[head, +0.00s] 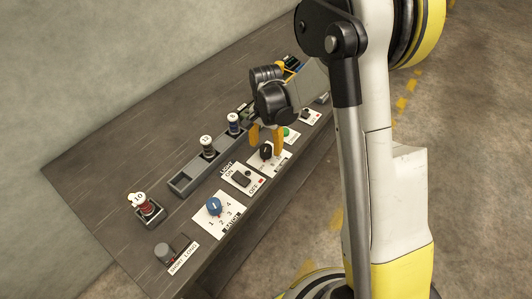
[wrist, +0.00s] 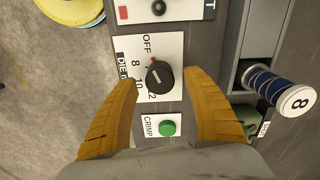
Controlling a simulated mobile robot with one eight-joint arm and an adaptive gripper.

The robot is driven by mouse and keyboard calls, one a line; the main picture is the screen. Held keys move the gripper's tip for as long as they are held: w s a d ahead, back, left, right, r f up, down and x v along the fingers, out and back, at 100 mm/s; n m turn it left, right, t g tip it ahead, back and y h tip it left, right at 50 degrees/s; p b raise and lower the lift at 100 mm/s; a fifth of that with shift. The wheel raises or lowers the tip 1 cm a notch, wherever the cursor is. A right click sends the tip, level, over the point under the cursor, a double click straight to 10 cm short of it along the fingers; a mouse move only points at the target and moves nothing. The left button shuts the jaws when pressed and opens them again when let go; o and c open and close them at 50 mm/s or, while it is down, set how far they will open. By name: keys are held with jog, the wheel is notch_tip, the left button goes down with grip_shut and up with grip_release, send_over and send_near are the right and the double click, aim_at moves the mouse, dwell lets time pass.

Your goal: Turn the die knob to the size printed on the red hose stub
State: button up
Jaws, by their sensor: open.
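The red hose stub (head: 145,205) stands in a dark square holder at the left of the bench, and its pale end reads 10. The black die knob (wrist: 160,79) sits on a white plate marked OFF, 8, 10 and 12; it also shows in the head view (head: 266,152). A red mark shows at the knob's edge on the OFF side. My gripper (wrist: 161,74) is open, with yellow fingers on either side of the knob in the wrist view. In the head view my gripper (head: 265,144) is over the die plate. I cannot tell whether the fingers touch the knob.
A grey rack holds a stub marked 12 (head: 207,148) and a blue stub marked 8 (wrist: 270,87). A green CRIMP button (wrist: 167,128) is close beside the die plate. A light switch (head: 242,178) and a blue selector knob (head: 214,205) are along the same edge.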

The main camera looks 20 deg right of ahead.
jog(key=shift+f, duration=1.2)
jog(key=c, duration=1.2)
jog(key=shift+o, duration=0.2)
